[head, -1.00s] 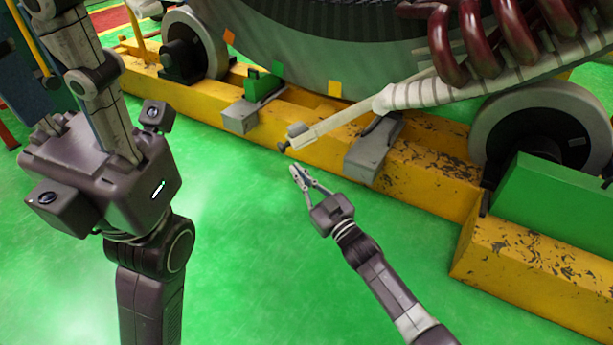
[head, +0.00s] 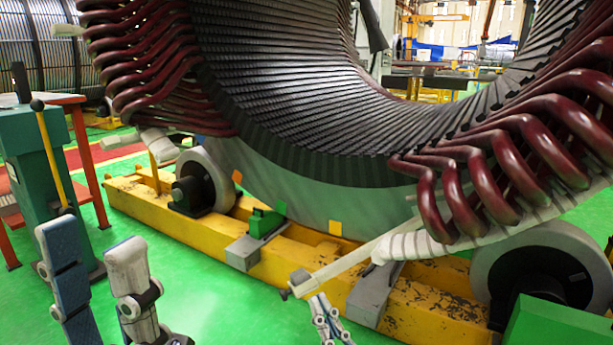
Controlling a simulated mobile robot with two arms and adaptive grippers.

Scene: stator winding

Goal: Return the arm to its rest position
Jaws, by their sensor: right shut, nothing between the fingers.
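My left gripper (head: 90,240) is large in the lower left of the head view. Its two fingers point up with a gap between them and nothing in it; its body is below the frame. My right gripper (head: 322,303) is at the bottom middle. Its fingers are shut and empty, just right of and below the end of a pale bar (head: 301,280); I cannot tell whether they touch it. My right gripper's base and the rest of both arms are out of view.
The stator (head: 320,205) with dark red coil ends (head: 475,180) rests on rollers (head: 207,180) over a worn yellow base (head: 300,270). A green stand with a yellow lever (head: 48,150) and a red-legged table (head: 95,165) are at left. Green floor (head: 215,305) lies between my grippers.

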